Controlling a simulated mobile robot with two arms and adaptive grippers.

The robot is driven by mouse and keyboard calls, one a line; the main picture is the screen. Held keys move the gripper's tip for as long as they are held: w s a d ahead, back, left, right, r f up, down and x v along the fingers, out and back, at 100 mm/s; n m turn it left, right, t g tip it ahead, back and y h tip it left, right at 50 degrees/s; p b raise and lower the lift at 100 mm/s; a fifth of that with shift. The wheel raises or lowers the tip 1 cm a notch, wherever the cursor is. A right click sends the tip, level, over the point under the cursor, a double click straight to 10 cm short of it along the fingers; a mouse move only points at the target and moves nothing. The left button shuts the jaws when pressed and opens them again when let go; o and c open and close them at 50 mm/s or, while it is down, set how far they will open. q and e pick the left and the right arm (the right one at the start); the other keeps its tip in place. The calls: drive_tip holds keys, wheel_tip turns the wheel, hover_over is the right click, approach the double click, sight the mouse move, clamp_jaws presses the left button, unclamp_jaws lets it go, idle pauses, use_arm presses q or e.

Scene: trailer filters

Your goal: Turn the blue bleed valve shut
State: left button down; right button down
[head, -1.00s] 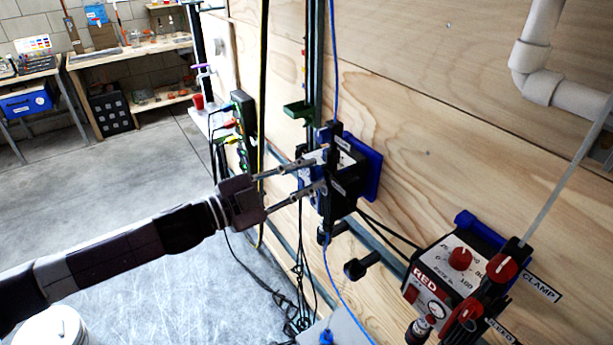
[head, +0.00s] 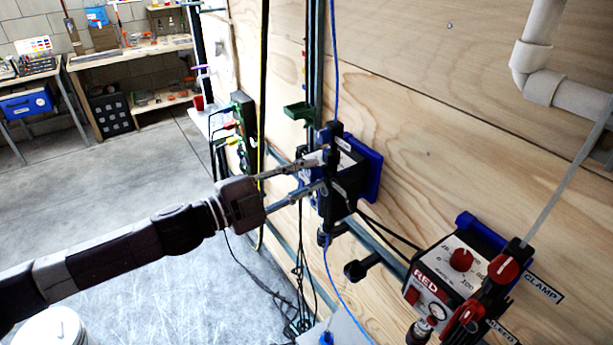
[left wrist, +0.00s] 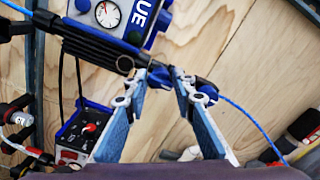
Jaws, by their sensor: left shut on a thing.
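The blue-marked control unit (head: 357,170) is mounted on the plywood wall in the head view. In the left wrist view the unit (left wrist: 128,22) shows its gauge and the end of its "BLUE" label at the top. My left gripper (head: 324,171) reaches it from the left, with both fingertips at the unit's near side. In the left wrist view my left gripper (left wrist: 166,78) is shut on the blue bleed valve (left wrist: 162,76), just below the unit. The fingertips partly hide the valve, so its exact angle is unclear. My right gripper is not in view.
A red-marked unit (head: 447,280) with red knobs is on the wall at lower right. A thin blue tube (head: 336,280) hangs below the blue unit. Black cables (head: 298,290) hang beside it. A white pipe (head: 537,60) is at upper right. The floor at left is mostly clear.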

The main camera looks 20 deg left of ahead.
use_arm(q)
drive_tip(key=shift+r, duration=0.2)
drive_tip(key=c, duration=1.7)
unclamp_jaws()
drive_tip(key=shift+f, duration=0.1)
drive_tip(key=shift+c, duration=0.2)
drive_tip(key=v, duration=1.2)
drive_tip(key=shift+w+a, duration=0.1)
